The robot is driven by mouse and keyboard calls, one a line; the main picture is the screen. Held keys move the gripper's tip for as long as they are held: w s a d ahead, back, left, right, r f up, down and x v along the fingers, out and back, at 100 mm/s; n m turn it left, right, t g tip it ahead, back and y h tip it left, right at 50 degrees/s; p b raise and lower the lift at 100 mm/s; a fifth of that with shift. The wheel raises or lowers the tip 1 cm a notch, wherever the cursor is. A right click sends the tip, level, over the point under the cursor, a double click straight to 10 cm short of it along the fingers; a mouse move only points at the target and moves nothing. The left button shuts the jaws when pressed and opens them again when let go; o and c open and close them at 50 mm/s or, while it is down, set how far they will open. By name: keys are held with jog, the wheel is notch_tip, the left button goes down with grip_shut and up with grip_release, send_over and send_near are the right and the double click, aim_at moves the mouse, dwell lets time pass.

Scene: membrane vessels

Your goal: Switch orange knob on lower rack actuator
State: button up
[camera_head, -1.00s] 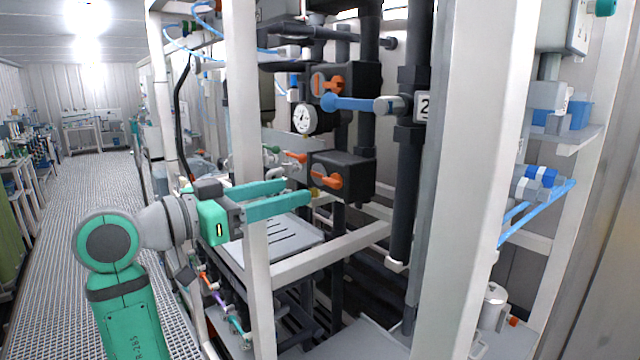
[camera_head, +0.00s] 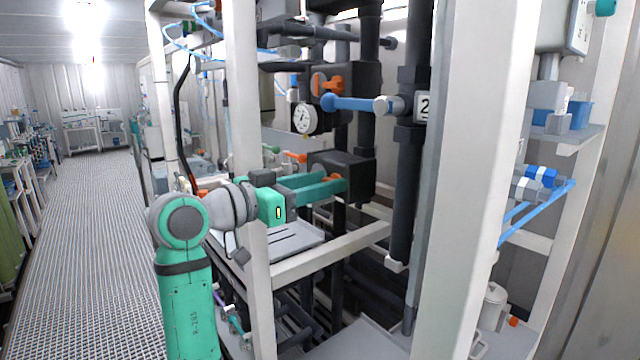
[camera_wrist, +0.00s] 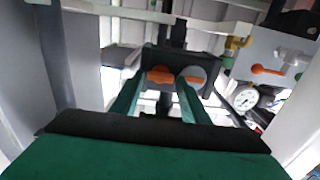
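The lower rack actuator (camera_head: 358,172) is a black box on the dark piping inside the white frame. Its orange knob (camera_head: 332,177) is mostly hidden behind my fingers in the head view. In the wrist view the actuator (camera_wrist: 182,64) lies ahead, with the orange knob (camera_wrist: 160,76) and, right of it, a grey round dial with an orange bar (camera_wrist: 195,79). My gripper (camera_head: 334,183) has its two green fingers apart, their tips close to the actuator's face. In the wrist view the gripper (camera_wrist: 159,88) is open, with the knob between the fingertips; contact cannot be told.
An upper actuator (camera_head: 357,88) with another orange handle sits above, beside a round gauge (camera_head: 305,118). A blue-handled valve (camera_head: 355,103) projects from the dark vertical pipe. A white frame post (camera_head: 243,90) stands close to my wrist, and a white crossbar (camera_head: 330,255) runs below.

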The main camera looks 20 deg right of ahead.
jog(key=c, duration=0.6)
jog(key=shift+c, duration=0.2)
jog(key=shift+n, duration=0.3)
jog(key=shift+w+a+f+n, duration=0.1)
jog(key=shift+f+n, duration=0.05)
jog(key=shift+n, duration=3.6)
jog(key=shift+w+f+n, duration=0.1)
jog(key=shift+n, duration=3.95)
jog(key=o, duration=1.1)
